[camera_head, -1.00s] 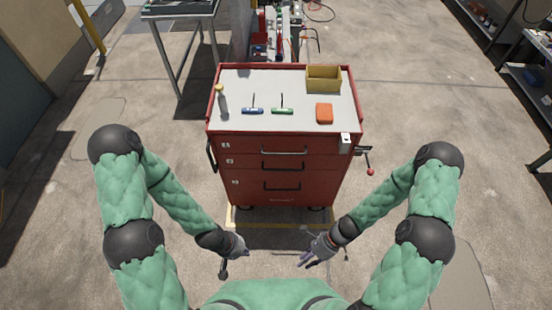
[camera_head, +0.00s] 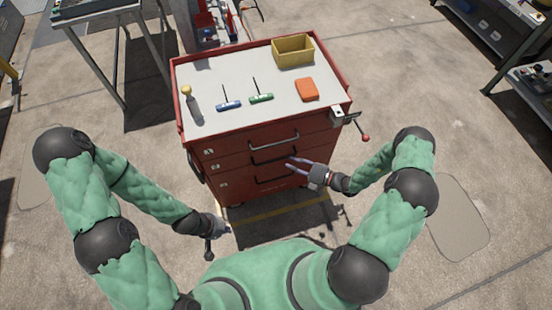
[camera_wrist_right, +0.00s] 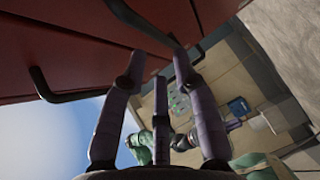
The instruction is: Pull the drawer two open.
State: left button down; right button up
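The red tool chest (camera_head: 240,143) stands in front of me with its numbered drawers shut. Drawer two (camera_head: 233,164) is the middle one, and its dark bar handle (camera_head: 270,160) runs across its front. My right gripper (camera_head: 290,163) is at the right part of the drawer fronts, close to that handle. In the right wrist view its fingers (camera_wrist_right: 158,60) are spread and empty below a dark handle (camera_wrist_right: 145,28); I cannot tell if they touch it. My left gripper (camera_head: 225,230) hangs low in front of the chest's left side, apart from it; its fingers are too small to read.
On the chest top lie a yellow bin (camera_head: 293,50), an orange block (camera_head: 307,90), blue (camera_head: 228,105) and green (camera_head: 261,98) tools and a bottle (camera_head: 190,104). A red-knobbed vise (camera_head: 348,117) sticks out at the right corner. Floor between me and the chest is clear.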

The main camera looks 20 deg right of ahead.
jog(key=b+x, duration=0.1)
jog(key=x, duration=0.6)
jog(key=shift+w+a, duration=0.15)
jog(key=shift+a, duration=0.1)
grip_shut()
